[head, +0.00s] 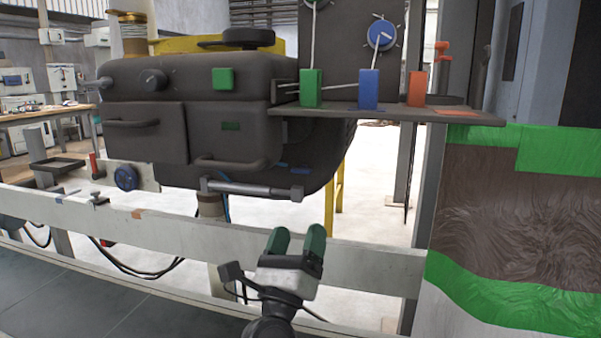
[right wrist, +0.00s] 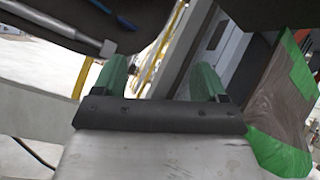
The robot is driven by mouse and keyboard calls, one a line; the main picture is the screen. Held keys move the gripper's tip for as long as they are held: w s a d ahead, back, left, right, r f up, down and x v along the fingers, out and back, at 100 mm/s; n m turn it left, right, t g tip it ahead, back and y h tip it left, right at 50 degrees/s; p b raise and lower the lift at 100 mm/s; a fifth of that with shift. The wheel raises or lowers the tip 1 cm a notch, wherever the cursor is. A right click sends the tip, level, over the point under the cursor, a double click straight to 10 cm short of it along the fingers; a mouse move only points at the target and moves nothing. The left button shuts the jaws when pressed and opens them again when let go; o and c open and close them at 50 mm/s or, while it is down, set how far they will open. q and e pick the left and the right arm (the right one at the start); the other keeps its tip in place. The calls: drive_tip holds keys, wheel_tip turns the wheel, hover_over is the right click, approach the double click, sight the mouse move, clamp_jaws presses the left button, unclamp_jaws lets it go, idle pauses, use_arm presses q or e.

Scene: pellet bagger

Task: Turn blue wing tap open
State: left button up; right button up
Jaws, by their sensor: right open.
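Several blue parts show in the head view, and I cannot tell for sure which is the wing tap. A small flat blue piece (head: 300,170) sits low on the dark machine (head: 230,110), just above the right end of a grey bar (head: 254,188). A blue piece (right wrist: 125,22) also shows near a grey bar end in the right wrist view. A blue round handwheel (head: 126,178) is at the left on a pale rail. My right gripper (head: 297,235), with green fingers, is open and empty, below and apart from the grey bar. My left gripper is out of view.
A shelf (head: 390,112) carries upright green, blue (head: 368,88) and orange blocks. A blue dial (head: 382,35) is on the panel above. A pale rail (head: 230,245) crosses low behind my right gripper. A green and brown sack-like surface (head: 510,220) stands at the right.

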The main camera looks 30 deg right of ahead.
sight(300, 172)
drive_tip(key=w+d+r+m+y, duration=0.1)
drive_tip(key=w+d+r, duration=0.1)
drive_tip(key=w, duration=0.2)
drive_tip(key=w+d+r+m+y, duration=0.1)
drive_tip(key=w+d+m, duration=0.1)
drive_tip(key=w+d, duration=0.1)
drive_tip(key=w+d+r+m+y, duration=0.1)
drive_tip(key=w+d+r, duration=0.1)
drive_tip(key=w, duration=0.2)
drive_tip(key=shift+w+d+r+m+g+b, duration=0.3)
drive_tip(key=shift+r+m+g+b, duration=0.05)
drive_tip(key=shift+m+g, duration=0.05)
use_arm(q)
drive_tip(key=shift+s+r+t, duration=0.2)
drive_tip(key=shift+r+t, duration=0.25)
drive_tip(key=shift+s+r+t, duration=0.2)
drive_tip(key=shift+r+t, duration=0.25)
use_arm(e)
drive_tip(key=shift+w+d+r, duration=0.3)
drive_tip(key=shift+w+d, duration=0.1)
drive_tip(key=shift+d, duration=0.05)
drive_tip(key=c, duration=0.9)
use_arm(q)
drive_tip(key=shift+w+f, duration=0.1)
